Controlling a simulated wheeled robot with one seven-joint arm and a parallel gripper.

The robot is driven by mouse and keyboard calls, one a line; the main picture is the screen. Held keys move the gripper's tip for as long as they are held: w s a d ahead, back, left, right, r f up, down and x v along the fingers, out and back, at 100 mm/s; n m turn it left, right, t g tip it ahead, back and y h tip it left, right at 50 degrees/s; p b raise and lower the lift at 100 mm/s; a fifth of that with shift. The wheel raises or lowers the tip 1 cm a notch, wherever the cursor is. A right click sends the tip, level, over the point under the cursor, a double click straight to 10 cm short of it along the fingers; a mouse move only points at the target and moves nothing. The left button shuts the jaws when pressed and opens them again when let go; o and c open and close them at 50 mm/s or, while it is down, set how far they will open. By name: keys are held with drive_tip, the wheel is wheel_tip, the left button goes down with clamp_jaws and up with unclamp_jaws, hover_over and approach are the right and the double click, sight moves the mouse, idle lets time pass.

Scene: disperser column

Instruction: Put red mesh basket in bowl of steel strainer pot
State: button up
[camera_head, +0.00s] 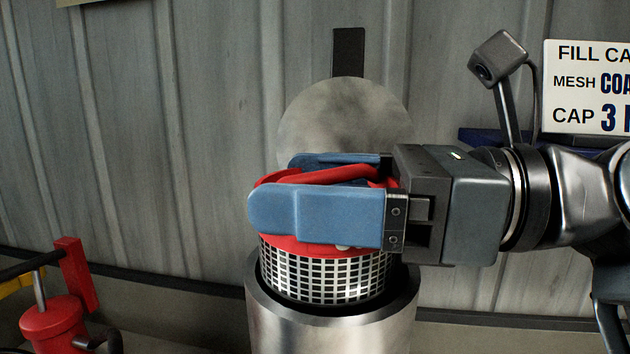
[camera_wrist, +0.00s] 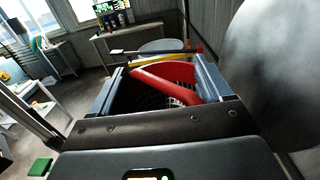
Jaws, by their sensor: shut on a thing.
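The red mesh basket (camera_head: 325,275) has a red rim and handle and silver mesh sides. My gripper (camera_head: 318,195) is shut on the basket's red top part, with a blue finger on either side. The basket is roughly upright, and its lower part is inside the mouth of the steel strainer pot (camera_head: 335,333). A dark gap shows between mesh and pot rim at the front. The pot's inside and the basket's bottom are hidden. In the wrist view the basket's red inner wall and handle (camera_wrist: 165,85) show between the fingers.
A round grey metal disc (camera_head: 345,112), perhaps the pot's raised lid, stands behind the basket against the corrugated wall. A red pump-like fitting (camera_head: 52,322) is at lower left. A white sign (camera_head: 590,90) is at upper right. A bench (camera_wrist: 125,38) stands farther off.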

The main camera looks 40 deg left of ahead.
drive_tip(key=shift+f+p, duration=0.3)
drive_tip(key=shift+f, duration=0.25)
drive_tip(key=o, duration=1)
drive_tip(key=shift+r, duration=0.15)
drive_tip(key=shift+r+b, duration=0.25)
drive_tip(key=shift+b, duration=0.2)
drive_tip(key=b+v, duration=0.1)
drive_tip(key=v, duration=1.1)
drive_tip(key=shift+r, duration=0.15)
